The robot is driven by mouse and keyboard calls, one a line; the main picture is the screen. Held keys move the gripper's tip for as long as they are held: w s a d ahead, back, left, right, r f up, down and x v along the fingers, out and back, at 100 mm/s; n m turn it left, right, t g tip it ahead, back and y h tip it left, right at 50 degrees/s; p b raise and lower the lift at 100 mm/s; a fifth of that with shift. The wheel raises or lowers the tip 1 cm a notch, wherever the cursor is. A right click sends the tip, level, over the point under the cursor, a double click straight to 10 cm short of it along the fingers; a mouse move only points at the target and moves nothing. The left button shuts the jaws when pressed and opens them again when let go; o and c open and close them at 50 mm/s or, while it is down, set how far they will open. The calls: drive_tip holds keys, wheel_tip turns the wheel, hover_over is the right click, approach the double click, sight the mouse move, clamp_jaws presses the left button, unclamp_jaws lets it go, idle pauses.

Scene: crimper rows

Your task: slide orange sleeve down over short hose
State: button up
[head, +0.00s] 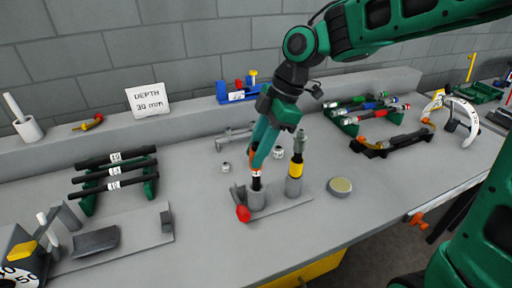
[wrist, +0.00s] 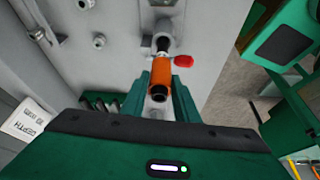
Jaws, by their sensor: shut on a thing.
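My gripper (head: 259,158) points down and is shut on the orange sleeve (wrist: 161,75). The sleeve's edge shows beside the fingers in the head view (head: 251,163). The short black hose (head: 256,181), with a white label, stands upright in a grey holder (head: 256,201) with a red knob (head: 243,213). The sleeve is over or just above the hose top; the fingers hide which. In the wrist view a dark end shows at the sleeve's near end, and the red knob (wrist: 183,60) lies just beyond the sleeve.
A round tin (head: 340,187) lies farther right. A rack of black hoses (head: 115,172) is at the left, and a rack of coloured-band hoses (head: 368,110) at the back right.

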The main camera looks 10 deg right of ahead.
sight(257, 172)
drive_tip(key=shift+f, duration=3.55)
drive_tip(key=o, duration=1.1)
drive_tip(key=v, duration=1)
drive_tip(key=shift+d+r, duration=0.2)
drive_tip(key=shift+r, duration=0.1)
